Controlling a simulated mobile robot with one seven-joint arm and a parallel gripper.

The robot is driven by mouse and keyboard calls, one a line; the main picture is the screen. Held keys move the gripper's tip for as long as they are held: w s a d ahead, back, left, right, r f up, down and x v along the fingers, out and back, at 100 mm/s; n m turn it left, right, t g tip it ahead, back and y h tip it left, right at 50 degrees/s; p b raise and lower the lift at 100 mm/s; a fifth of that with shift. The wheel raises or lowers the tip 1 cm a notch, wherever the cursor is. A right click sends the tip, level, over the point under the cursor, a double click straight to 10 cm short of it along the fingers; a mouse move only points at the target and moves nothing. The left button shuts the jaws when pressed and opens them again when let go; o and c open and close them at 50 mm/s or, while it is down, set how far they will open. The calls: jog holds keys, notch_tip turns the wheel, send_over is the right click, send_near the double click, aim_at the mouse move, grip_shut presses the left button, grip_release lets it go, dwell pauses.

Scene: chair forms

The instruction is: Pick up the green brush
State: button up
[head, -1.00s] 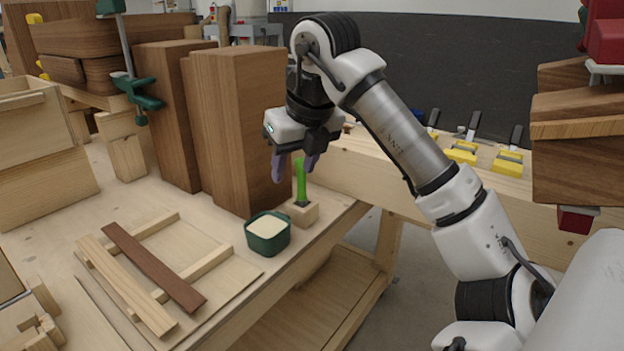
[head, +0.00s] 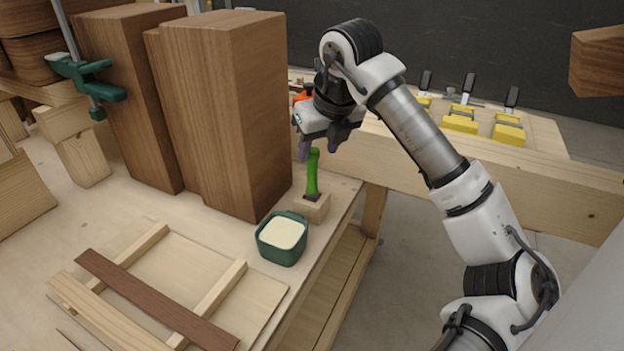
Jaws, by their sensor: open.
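The green brush (head: 313,174) stands upright, handle up, with its lower end in a small wooden block (head: 312,208) near the right edge of the workbench. My gripper (head: 319,149) is just above the brush, its purple fingers pointing down. The fingers are apart, one on the left of the handle top and one on the right and farther back. I cannot tell whether they touch the handle. Nothing is held.
A green cup of cream-coloured stuff (head: 283,239) stands just in front of the block. Tall brown wooden blocks (head: 232,120) rise close to the left. A frame of wood strips (head: 157,300) lies at front left. Yellow clamps (head: 460,122) lie on the bench behind.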

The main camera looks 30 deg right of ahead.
aim_at(310, 165)
jog(key=shift+a+p+x, duration=0.15)
jog(key=shift+p+x, duration=0.45)
jog(key=shift+x, duration=0.95)
jog(key=shift+a+p+x, duration=0.15)
jog(key=shift+p+x, duration=0.4)
jog(key=shift+x, duration=0.95)
jog(key=shift+w+r, duration=0.1)
grip_shut()
